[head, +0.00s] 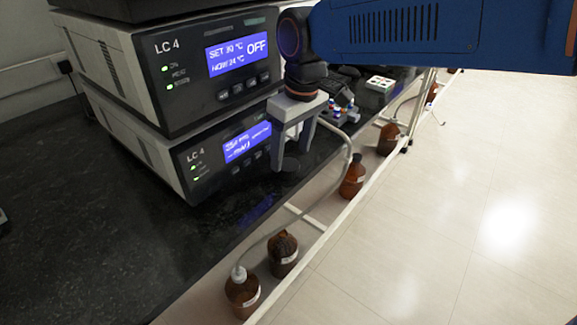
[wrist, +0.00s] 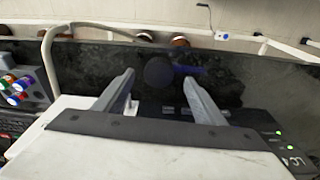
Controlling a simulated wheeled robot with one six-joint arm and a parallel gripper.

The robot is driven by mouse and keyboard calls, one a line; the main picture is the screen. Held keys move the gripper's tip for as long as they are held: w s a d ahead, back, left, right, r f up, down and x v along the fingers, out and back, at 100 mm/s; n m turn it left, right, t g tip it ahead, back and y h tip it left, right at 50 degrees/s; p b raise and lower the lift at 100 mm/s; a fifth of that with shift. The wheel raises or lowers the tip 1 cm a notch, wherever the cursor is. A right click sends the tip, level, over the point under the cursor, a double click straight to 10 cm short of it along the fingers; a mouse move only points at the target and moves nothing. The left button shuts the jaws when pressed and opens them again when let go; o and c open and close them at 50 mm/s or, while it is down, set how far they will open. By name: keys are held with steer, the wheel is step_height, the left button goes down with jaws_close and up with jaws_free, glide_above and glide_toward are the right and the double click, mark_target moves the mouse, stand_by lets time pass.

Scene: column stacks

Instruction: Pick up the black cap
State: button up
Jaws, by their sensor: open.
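The black cap (head: 291,164) is a small dark disc on the black bench top, in front of the lower LC 4 unit, and it is hard to make out against the dark surface. In the wrist view the round black cap (wrist: 158,71) shows between and just beyond the fingertips. My gripper (head: 293,153) is open and empty, pointing down close by the cap. Its two grey fingers also show in the wrist view (wrist: 160,80), spread on either side of the cap. I cannot tell the exact height gap.
Two stacked LC 4 units (head: 205,70) stand close to the left of my gripper. A rack of colored-capped vials (wrist: 17,87) is at the left in the wrist view. Brown bottles (head: 283,254) with a tube stand below the bench edge. The front left bench is clear.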

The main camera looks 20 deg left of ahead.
mark_target(289, 164)
steer(key=f, duration=0.4)
steer(key=shift+w+a, duration=0.25)
steer(key=shift+a, duration=0.05)
steer(key=c, duration=1.1)
steer(key=shift+r, duration=0.1)
step_height(289, 164, up, 18)
